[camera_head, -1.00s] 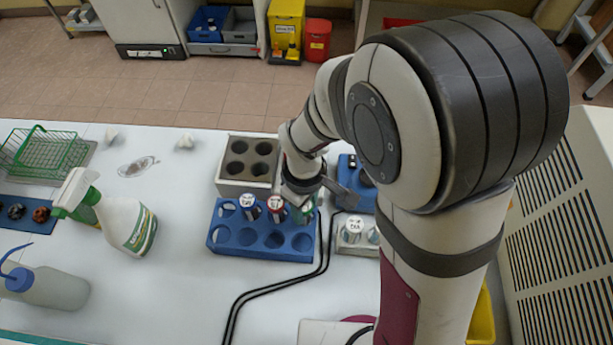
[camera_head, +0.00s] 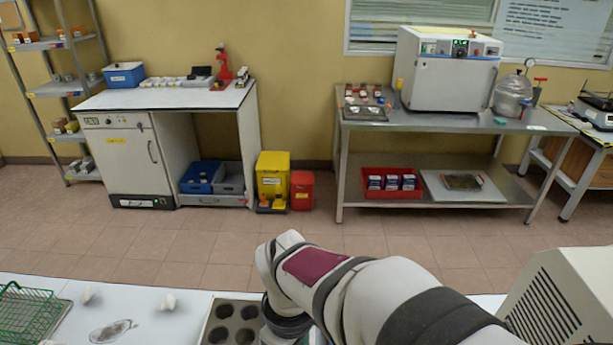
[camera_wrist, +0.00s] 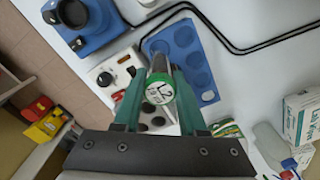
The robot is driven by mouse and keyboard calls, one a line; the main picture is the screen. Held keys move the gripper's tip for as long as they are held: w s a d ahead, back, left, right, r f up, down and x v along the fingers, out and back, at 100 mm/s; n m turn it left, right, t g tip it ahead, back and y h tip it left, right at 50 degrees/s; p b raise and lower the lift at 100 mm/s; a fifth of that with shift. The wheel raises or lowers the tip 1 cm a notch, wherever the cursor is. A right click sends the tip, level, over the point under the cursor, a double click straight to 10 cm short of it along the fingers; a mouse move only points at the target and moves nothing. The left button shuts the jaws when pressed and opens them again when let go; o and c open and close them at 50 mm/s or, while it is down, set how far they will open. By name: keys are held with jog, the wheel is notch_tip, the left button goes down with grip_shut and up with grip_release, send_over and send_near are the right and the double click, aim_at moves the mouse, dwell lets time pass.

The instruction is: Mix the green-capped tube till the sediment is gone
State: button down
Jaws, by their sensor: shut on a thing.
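In the wrist view the green-capped tube (camera_wrist: 160,90) sits between the two teal fingers of my gripper (camera_wrist: 160,98), which is shut on it. I see the cap end-on, with a white, marked top. A blue device with a black round top (camera_wrist: 74,14) is at the upper left of the wrist view. In the head view my gripper and the tube cannot be made out behind my arm.
A pale block with round holes (camera_head: 212,336) stands beside my arm. A green wire basket (camera_head: 22,312) is at the table's left. Black cables (camera_wrist: 230,42) cross the table by the rack. A white block with dark holes (camera_wrist: 97,70) lies near the blue device.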

jog(key=shift+w, duration=0.1)
jog(key=w+d+r, duration=0.4)
jog(key=d, duration=0.3)
jog(key=w+d+r, duration=0.4)
jog(key=w+d, duration=0.1)
jog(key=d, duration=0.1)
notch_tip(320, 180, down, 9)
jog(key=shift+s+d+f, duration=0.1)
jog(key=shift+f, duration=0.25)
dwell(1.6)
dwell(0.4)
notch_tip(320, 180, up, 9)
dwell(0.7)
